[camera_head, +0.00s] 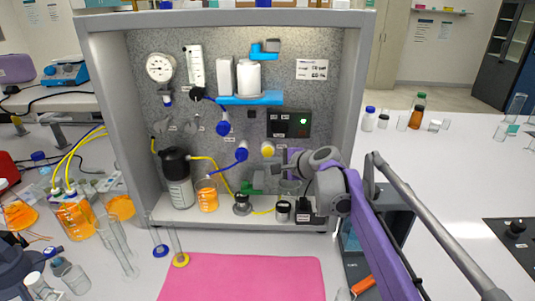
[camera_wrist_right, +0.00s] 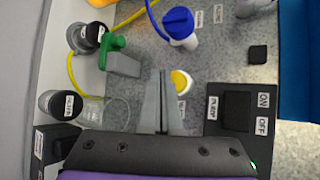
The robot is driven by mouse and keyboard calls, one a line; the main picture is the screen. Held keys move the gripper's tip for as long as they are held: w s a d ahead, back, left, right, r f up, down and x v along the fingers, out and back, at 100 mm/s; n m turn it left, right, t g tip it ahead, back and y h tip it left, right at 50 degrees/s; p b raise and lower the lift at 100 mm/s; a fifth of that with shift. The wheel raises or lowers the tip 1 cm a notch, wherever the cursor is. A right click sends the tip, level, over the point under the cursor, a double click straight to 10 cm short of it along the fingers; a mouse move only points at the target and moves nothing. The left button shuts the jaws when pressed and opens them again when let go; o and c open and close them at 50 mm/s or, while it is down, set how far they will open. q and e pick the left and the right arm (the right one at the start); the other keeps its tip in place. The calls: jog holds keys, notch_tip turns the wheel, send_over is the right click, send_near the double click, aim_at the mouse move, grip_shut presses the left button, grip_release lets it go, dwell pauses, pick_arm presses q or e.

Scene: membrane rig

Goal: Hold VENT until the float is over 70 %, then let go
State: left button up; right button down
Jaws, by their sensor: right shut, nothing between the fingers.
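The round yellow button (camera_head: 267,149), which I take for VENT, sits on the rig's speckled back panel below the black pump switch box (camera_head: 290,123). It also shows in the right wrist view (camera_wrist_right: 181,82), with a small label beside it that I cannot read surely. My right gripper (camera_head: 282,167) is shut and empty, its fingertips (camera_wrist_right: 162,75) close beside the button. I cannot tell whether they touch it. The clear upright tube with a scale (camera_head: 195,68), likely the float meter, hangs at the upper left of the panel; its float is too small to read. My left gripper is not seen.
A blue-capped valve (camera_wrist_right: 180,22) and a green tap (camera_wrist_right: 113,43) are near the fingers. A dark bottle (camera_head: 177,180) and an orange-filled beaker (camera_head: 207,195) stand on the rig's floor. A pink mat (camera_head: 240,280) lies in front, clear of objects.

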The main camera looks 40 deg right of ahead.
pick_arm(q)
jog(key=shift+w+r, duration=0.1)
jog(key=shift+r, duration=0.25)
pick_arm(e)
jog(key=s+a, duration=0.2)
jog(key=s, duration=0.1)
jog(key=shift+a, duration=0.3)
